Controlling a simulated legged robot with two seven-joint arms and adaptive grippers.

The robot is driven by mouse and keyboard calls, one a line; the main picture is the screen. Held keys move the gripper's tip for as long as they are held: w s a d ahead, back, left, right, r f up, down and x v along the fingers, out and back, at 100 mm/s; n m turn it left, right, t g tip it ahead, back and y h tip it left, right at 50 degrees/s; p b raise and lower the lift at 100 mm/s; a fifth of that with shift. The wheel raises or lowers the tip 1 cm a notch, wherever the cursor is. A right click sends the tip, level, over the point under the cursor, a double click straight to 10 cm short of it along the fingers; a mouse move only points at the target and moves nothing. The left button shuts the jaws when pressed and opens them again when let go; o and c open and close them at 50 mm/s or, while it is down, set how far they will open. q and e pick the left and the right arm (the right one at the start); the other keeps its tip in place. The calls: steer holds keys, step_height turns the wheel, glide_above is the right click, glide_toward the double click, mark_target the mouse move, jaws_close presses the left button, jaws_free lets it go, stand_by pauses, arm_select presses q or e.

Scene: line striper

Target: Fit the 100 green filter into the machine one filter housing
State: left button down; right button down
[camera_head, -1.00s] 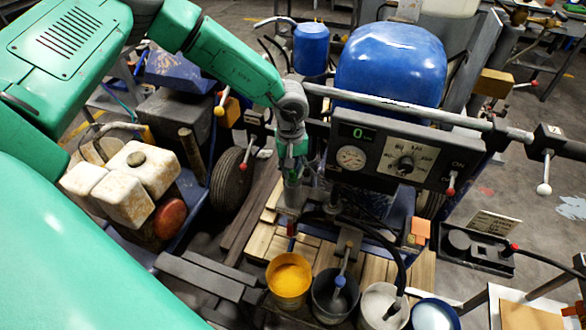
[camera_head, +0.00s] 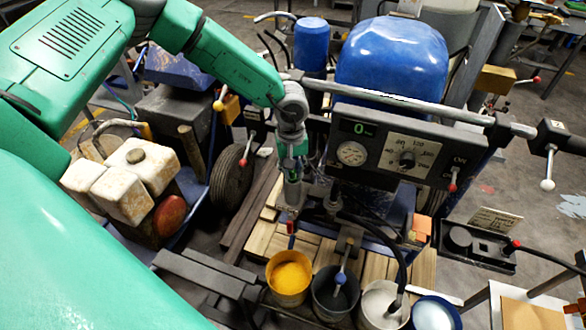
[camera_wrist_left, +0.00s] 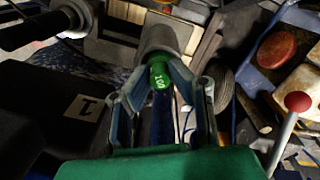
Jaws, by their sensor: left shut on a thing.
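My left gripper (camera_head: 292,172) is in front of the machine, below the handlebar and left of the gauge panel. In the left wrist view its two fingers (camera_wrist_left: 162,88) are closed around the green filter (camera_wrist_left: 159,74), whose printed marking begins with "10". The filter's far end meets a grey cylinder (camera_wrist_left: 162,38), apparently the filter housing, in line with it; how deep it sits is hidden. In the head view the filter is mostly covered by the gripper. A plate marked "1" (camera_wrist_left: 84,108) shows on the machine. My right gripper is not in view.
The machine's gauge panel (camera_head: 400,152) and handlebar (camera_head: 430,105) are close to my left arm. A red-knobbed lever (camera_wrist_left: 298,102) stands near the gripper in the wrist view.

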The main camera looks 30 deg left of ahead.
arm_select(q)
steer(key=shift+f, duration=0.35)
steer(key=c, duration=1)
jaws_free()
steer(key=shift+c, duration=0.2)
steer(key=shift+r, duration=0.1)
steer(key=shift+r+p, duration=0.9)
steer(key=shift+r, duration=0.25)
steer(key=shift+a+r, duration=0.1)
steer(key=shift+r, duration=2.15)
